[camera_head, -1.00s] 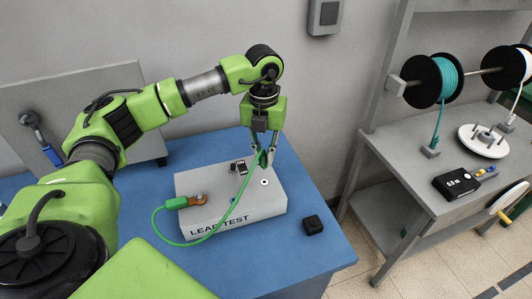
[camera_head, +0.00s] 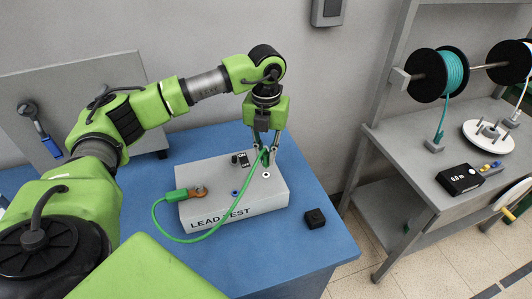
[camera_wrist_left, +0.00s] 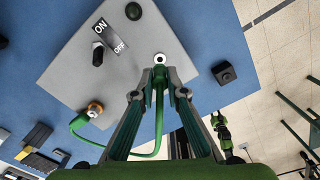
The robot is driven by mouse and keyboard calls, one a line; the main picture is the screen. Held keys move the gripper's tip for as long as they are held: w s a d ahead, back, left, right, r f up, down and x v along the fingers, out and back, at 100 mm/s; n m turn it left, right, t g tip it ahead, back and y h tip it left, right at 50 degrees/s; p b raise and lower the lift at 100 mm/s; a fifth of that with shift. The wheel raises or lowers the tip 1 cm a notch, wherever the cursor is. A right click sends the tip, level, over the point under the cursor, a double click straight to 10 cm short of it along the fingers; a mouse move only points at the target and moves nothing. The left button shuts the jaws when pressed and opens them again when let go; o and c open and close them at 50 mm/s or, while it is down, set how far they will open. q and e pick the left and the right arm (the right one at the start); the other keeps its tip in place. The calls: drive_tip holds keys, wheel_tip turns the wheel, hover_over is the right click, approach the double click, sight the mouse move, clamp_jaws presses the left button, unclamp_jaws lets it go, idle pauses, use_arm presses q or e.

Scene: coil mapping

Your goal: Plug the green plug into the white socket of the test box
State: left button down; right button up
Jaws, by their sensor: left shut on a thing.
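My left gripper (camera_head: 266,157) is shut on the green plug (camera_wrist_left: 159,92), above the right part of the grey test box (camera_head: 205,219). The plug is mostly hidden between the fingers. The white socket (camera_head: 266,175) is a pale ring with a dark hole on the box top. It also shows in the left wrist view (camera_wrist_left: 159,58), just beyond the fingertips. The plug looks close to the socket but apart from it. A green cable (camera_head: 217,229) loops from the plug to a green clamp (camera_head: 181,196) at the copper-coloured terminal. My right gripper is out of view.
The box top carries a dark switch (camera_wrist_left: 97,54) beside an ON/OFF label and a blue socket (camera_head: 235,192). A small black block (camera_head: 315,218) stands right of the box on the blue table (camera_head: 280,255). A grey bench with cable spools (camera_head: 437,76) stands at right.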

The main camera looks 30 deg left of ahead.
sight(266, 163)
use_arm(q)
drive_tip(key=shift+f, duration=0.1)
drive_tip(key=shift+f+b, duration=0.8)
drive_tip(key=shift+f, duration=0.2)
drive_tip(key=shift+f+b, duration=0.8)
drive_tip(key=shift+f, duration=0.2)
idle(1.1)
drive_tip(key=c, duration=1.9)
unclamp_jaws()
wheel_tip(266, 163, up, 11)
drive_tip(key=shift+r, duration=0.6)
